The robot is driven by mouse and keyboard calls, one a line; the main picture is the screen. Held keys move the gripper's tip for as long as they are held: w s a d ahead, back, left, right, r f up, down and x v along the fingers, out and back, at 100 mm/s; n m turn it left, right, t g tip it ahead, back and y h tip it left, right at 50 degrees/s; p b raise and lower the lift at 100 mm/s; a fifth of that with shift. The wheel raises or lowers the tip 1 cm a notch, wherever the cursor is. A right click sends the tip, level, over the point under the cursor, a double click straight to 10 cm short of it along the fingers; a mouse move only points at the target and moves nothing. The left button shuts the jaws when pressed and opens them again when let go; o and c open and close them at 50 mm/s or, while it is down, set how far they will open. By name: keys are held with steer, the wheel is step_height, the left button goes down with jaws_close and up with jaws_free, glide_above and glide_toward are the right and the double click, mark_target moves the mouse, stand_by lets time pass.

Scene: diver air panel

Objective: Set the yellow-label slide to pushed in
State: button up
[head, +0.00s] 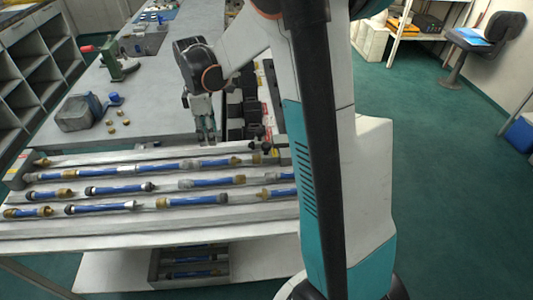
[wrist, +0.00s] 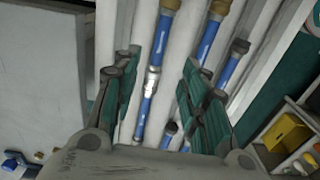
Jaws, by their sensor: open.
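My gripper (head: 206,132) points down over the grey bench, beside a dark panel (head: 236,112) that my arm partly covers. In the wrist view my gripper (wrist: 158,75) is open, its two green-padded fingers spread with nothing held between them. Blue hoses with metal fittings show beyond and below the fingers there. I cannot make out the yellow-label slide in either view. Small red and pale labels show at the panel's right side, too small to read. The position of any slide cannot be told.
A rack (head: 150,212) of several blue hoses (head: 118,189) lies in front of the panel. A chair (head: 490,38) stands at far right.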

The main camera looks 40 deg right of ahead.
steer(key=shift+o, duration=0.8)
step_height(320, 180, up, 8)
steer(key=m+p, duration=0.7)
steer(key=m, duration=0.2)
glide_above(266, 144)
step_height(266, 144, down, 14)
steer(key=b, duration=0.5)
steer(key=shift+f, duration=0.1)
